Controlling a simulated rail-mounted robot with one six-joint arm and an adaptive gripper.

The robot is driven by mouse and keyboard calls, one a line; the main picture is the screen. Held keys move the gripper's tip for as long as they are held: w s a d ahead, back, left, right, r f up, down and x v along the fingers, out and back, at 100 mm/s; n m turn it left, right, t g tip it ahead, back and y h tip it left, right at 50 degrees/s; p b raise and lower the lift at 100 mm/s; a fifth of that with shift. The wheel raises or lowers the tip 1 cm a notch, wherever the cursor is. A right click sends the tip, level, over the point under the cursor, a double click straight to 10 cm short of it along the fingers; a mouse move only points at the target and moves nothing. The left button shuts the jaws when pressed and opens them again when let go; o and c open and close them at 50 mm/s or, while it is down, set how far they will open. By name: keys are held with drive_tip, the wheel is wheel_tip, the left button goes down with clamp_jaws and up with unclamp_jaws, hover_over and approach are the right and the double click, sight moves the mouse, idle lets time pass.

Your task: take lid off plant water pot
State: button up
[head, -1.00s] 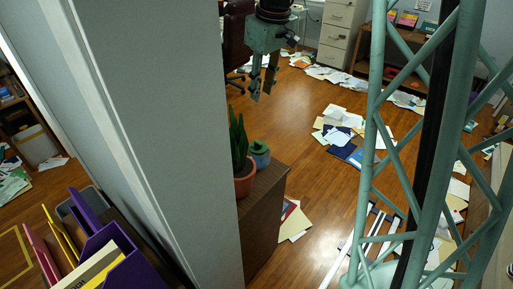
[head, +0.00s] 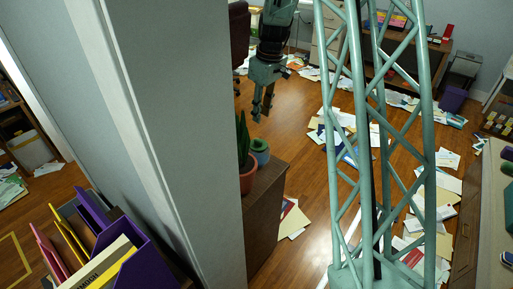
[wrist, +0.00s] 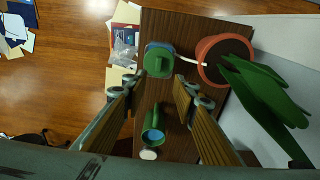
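The small blue pot with a green lid (wrist: 159,60) stands on a dark brown cabinet top beside a terracotta plant pot. In the head view the blue-and-green pot (head: 260,150) is at the cabinet's far end. The lid appears to be on it. My gripper (wrist: 155,84) is open and empty, its two fingers spread below the pot in the wrist view. In the head view my gripper (head: 262,106) hangs above the pot, pointing down, apart from it.
The plant pot (wrist: 226,60) has long green leaves; a white strip runs between it and the blue pot. A green item with a blue end (wrist: 153,130) also shows in the wrist view. A grey wall (head: 175,140) stands beside the cabinet (head: 268,210). Papers litter the wooden floor.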

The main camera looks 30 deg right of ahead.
drive_tip(key=shift+w+d+f, duration=0.1)
drive_tip(key=shift+f, duration=0.25)
drive_tip(key=shift+f, duration=0.1)
hover_over(258, 140)
drive_tip(key=shift+s+d+f, duration=0.1)
drive_tip(key=shift+s+f, duration=0.1)
drive_tip(key=shift+f, duration=1.9)
drive_tip(key=shift+s+d+f, duration=0.1)
drive_tip(key=shift+s+f, duration=0.05)
drive_tip(key=shift+f, duration=1.95)
drive_tip(key=shift+w+a+f+p, duration=0.1)
drive_tip(key=shift+w+f+p, duration=0.05)
drive_tip(key=shift+f, duration=1.15)
drive_tip(key=shift+w+f+p, duration=0.1)
drive_tip(key=shift+f+p, duration=0.05)
drive_tip(key=shift+f, duration=1.1)
drive_tip(key=shift+c, duration=0.2)
drive_tip(key=c, duration=0.7)
